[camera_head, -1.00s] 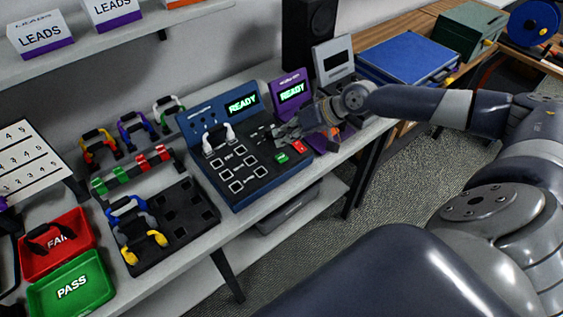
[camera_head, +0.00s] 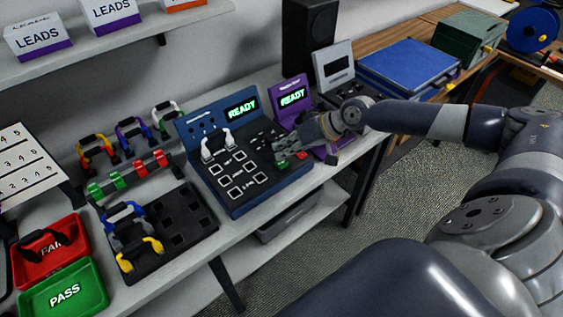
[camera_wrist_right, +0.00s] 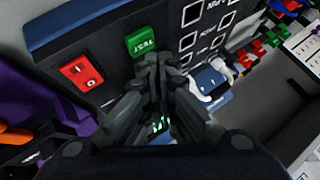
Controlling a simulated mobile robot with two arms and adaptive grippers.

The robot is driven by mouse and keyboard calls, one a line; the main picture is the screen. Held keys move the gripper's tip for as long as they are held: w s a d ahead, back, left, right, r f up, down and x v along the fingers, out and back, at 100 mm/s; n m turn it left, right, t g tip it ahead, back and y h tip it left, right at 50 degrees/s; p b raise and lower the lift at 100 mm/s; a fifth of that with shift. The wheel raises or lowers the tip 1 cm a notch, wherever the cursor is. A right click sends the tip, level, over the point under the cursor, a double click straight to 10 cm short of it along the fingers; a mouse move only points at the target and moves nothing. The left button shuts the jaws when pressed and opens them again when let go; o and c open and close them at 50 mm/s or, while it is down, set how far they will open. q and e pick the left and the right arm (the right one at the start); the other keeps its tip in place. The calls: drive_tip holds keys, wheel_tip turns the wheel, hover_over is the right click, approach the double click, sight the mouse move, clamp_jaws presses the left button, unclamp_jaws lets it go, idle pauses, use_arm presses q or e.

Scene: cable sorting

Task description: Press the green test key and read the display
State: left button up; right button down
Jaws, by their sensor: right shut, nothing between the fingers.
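The blue-black tester (camera_head: 225,195) stands on the bench with its display (camera_head: 242,109) lit in green, reading READY. In the right wrist view the key (camera_wrist_right: 141,40), marked TEST, shows just beyond the shut, empty fingertips (camera_wrist_right: 160,62). I cannot tell whether they touch it. A red switch (camera_wrist_right: 82,71) is beside the key. A white-handled lead (camera_head: 216,146) sits on the tester's upper left. My left gripper is not in view.
A purple unit (camera_head: 279,117), also showing READY (camera_head: 292,96), and a grey unit (camera_head: 333,62) stand right of the tester. A black tray (camera_head: 200,232) with leads, a red FAIL tray (camera_head: 35,275) and a green PASS tray (camera_head: 93,283) are to the left.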

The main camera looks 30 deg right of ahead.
sight(283, 161)
drive_tip(key=shift+f, duration=0.1)
idle(0.7)
drive_tip(key=shift+f, duration=0.3)
drive_tip(key=shift+f, duration=0.45)
idle(0.6)
drive_tip(key=shift+r+p, duration=0.65)
drive_tip(key=shift+r, duration=0.15)
wheel_tip(283, 161, up, 5)
drive_tip(key=p, duration=0.4)
drive_tip(key=shift+r+p, duration=0.1)
drive_tip(key=shift+p, duration=0.3)
